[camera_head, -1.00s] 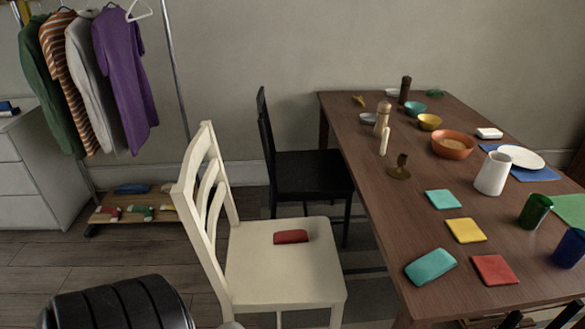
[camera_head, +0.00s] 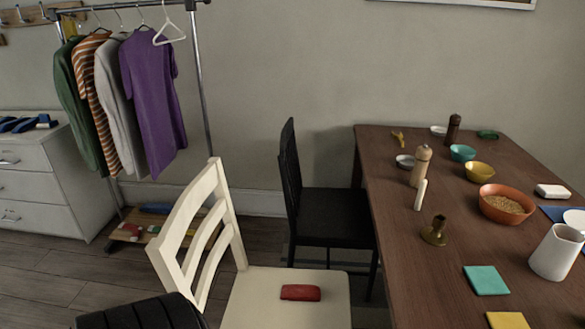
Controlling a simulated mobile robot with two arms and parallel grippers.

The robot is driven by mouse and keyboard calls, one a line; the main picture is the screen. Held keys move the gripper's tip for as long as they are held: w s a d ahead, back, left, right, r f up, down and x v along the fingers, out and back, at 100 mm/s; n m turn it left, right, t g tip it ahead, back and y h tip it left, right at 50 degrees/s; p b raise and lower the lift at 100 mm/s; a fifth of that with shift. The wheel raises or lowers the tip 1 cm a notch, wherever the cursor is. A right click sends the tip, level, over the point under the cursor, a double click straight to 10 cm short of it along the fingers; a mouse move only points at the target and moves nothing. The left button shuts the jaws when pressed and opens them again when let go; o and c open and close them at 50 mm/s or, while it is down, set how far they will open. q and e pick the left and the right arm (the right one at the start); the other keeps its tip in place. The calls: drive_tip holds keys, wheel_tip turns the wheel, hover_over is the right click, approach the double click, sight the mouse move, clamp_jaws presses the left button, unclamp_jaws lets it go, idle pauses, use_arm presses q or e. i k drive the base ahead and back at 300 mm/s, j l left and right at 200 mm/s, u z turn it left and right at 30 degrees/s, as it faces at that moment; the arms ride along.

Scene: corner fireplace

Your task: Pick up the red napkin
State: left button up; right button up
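The red napkin (camera_head: 300,292) is a small folded bundle. It lies on the seat of the white chair (camera_head: 262,300), near the middle of the visible part of the seat, with nothing touching it from above. The chair's slatted back is on the left side of the seat. The front of the seat is cut off by the bottom edge of the view. Neither of my grippers shows in the head view.
The wooden table (camera_head: 445,248) stands at the right with bowls, a white jug (camera_head: 556,252) and coasters. A black chair (camera_head: 335,215) is behind the white one. A clothes rack (camera_head: 200,85) and a white dresser (camera_head: 45,180) are at the left. A black ribbed shape fills the bottom left.

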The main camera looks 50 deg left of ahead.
sight(294, 292)
drive_tip(key=u, duration=1.45)
